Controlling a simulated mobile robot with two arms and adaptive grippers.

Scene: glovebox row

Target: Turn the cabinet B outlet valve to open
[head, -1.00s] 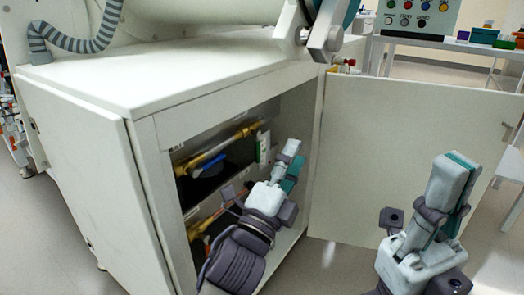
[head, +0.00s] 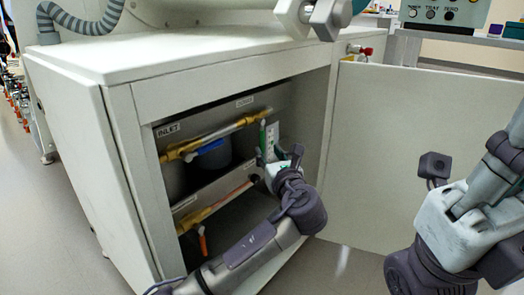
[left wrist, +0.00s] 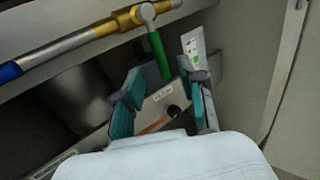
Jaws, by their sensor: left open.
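The open cabinet (head: 125,100) holds two brass-ended pipes. The upper pipe has a blue lever (head: 210,147) lying along it near an "INLET" label (head: 168,129). A green lever (head: 262,139) hangs down across its right end, below a label (head: 244,102) too small to read. The lower pipe has an orange lever (head: 202,243) hanging down. My left gripper (head: 284,156) is open inside the cabinet. In the left wrist view, the green lever (left wrist: 158,52) reaches down between its fingertips (left wrist: 166,76); contact is unclear. My right gripper (head: 507,150) is partly cut off at right.
The cabinet door (head: 420,150) stands open at right. A white tag (left wrist: 194,48) hangs beside the green lever, close to one finger. A dark knob (left wrist: 173,111) is on the panel beyond the fingers.

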